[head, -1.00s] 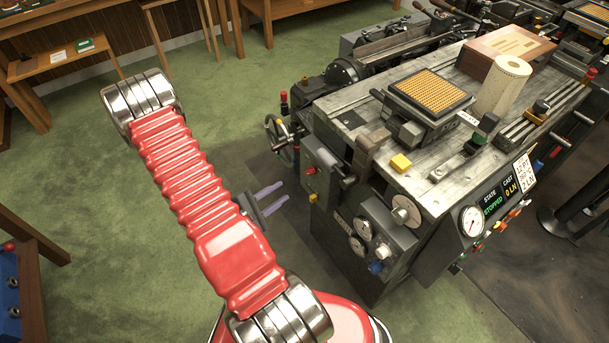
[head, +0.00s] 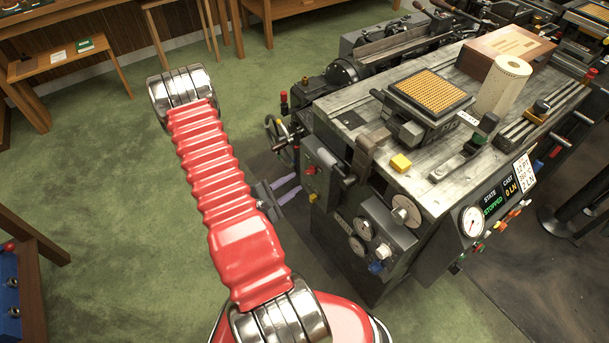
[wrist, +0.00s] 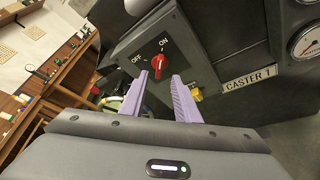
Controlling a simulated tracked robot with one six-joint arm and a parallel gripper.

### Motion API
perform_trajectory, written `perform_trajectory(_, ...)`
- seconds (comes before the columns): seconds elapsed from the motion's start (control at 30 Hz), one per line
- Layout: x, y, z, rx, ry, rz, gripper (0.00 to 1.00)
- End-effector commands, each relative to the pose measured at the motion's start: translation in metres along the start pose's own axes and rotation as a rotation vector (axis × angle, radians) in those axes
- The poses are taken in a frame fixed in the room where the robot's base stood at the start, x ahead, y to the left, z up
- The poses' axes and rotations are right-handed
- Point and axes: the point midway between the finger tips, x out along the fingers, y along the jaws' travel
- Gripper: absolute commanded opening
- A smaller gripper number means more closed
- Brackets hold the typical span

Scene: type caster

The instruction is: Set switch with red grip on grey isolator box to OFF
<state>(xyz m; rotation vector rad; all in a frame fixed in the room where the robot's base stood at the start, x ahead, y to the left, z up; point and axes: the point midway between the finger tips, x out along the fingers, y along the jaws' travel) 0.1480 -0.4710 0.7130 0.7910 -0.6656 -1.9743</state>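The grey isolator box (head: 322,160) is on the near left side of the caster; it fills the upper middle of the wrist view (wrist: 196,58). Its switch with the red grip (wrist: 157,63) has OFF printed to its left and ON above it. The grip seems to point up toward ON. It shows small in the head view (head: 311,171). My gripper (wrist: 159,78) is open, its two lilac fingers apart with the red grip seen between and beyond their tips. In the head view my gripper (head: 296,184) is just left of the box. I see no clear contact.
A yellow part (wrist: 196,95) sits below the switch, near the right finger. The "CASTER 1" plate (wrist: 249,78) and a gauge (wrist: 305,42) are to the right. Wheels and knobs (head: 362,228) stick out of the caster below the box.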

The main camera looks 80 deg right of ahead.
Motion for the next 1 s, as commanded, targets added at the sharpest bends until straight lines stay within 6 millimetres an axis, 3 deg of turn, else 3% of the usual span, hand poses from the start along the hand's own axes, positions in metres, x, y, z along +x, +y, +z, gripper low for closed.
perform_trajectory(0.5,0.062,0.0,0.0,0.001,-0.001,-0.001,0.29)
perform_trajectory(1.0,0.072,0.0,0.0,-0.001,0.001,0.0,0.26)
